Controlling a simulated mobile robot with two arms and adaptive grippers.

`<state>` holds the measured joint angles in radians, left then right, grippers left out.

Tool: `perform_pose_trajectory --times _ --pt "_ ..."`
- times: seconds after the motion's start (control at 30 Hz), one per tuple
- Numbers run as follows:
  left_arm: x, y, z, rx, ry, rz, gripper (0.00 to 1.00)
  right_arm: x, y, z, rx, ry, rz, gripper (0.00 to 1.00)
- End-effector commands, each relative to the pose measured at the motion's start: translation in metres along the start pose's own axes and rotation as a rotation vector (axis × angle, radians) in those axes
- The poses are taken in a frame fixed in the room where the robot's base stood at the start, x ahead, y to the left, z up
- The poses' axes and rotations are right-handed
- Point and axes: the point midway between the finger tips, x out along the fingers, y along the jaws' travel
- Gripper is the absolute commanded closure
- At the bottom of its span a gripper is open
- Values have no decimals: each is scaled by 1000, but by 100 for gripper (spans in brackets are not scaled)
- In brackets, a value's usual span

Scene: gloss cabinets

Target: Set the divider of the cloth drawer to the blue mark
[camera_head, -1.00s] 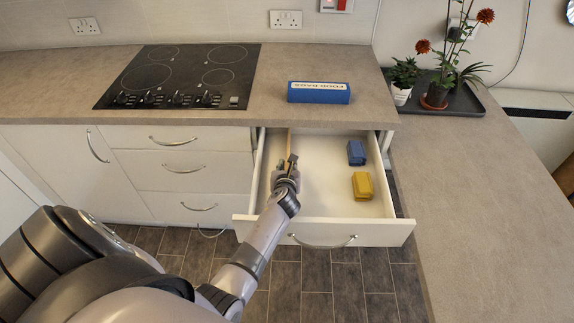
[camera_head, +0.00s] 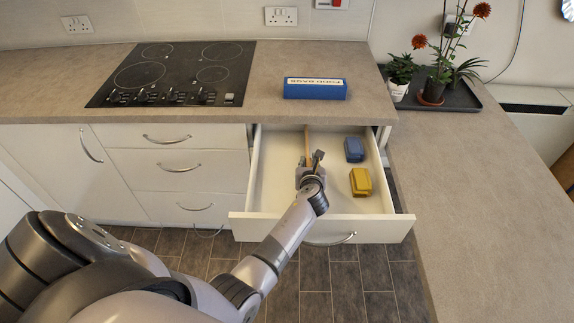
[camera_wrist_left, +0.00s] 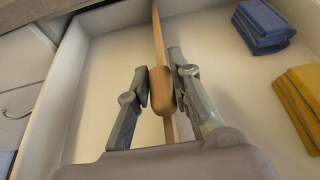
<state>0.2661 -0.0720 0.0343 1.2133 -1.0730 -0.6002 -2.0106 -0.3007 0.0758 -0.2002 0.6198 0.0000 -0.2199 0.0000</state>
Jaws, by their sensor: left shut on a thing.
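The open white drawer (camera_head: 270,229) holds a thin wooden divider (camera_head: 307,142) running from front to back. My left gripper (camera_head: 312,160) is inside the drawer, shut on the divider. In the left wrist view, its fingers (camera_wrist_left: 161,84) lie on both sides of the divider's rounded wooden grip (camera_wrist_left: 161,98). Folded blue cloths (camera_head: 354,150) and folded yellow cloths (camera_head: 361,182) lie to the right of the divider. I cannot make out a blue mark in either view. My right gripper is not in view.
A blue food bags box (camera_head: 315,93) lies on the worktop (camera_head: 270,108) above the drawer. A black hob (camera_head: 175,75) is to its left. Potted plants on a dark tray (camera_head: 455,100) stand at the right. The drawer floor left of the divider is clear.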

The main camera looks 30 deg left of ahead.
Motion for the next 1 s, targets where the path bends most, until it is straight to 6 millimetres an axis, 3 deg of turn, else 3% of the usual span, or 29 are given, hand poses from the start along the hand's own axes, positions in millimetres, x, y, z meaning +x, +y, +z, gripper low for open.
perform_pose_trajectory --times 0.03,0.2,0.6,0.63,0.9,1.0 --pt "2 -16 -3 -1 0 -5 100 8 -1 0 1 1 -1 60" --pt "2 -44 -3 2 1 3 100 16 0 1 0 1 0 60" --pt "1 -49 0 3 0 8 100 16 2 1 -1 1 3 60" --pt "1 -49 0 2 0 8 78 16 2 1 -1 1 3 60" --pt "0 -50 0 1 0 6 60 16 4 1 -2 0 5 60" --pt "0 -50 0 1 -1 6 60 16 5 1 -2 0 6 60"
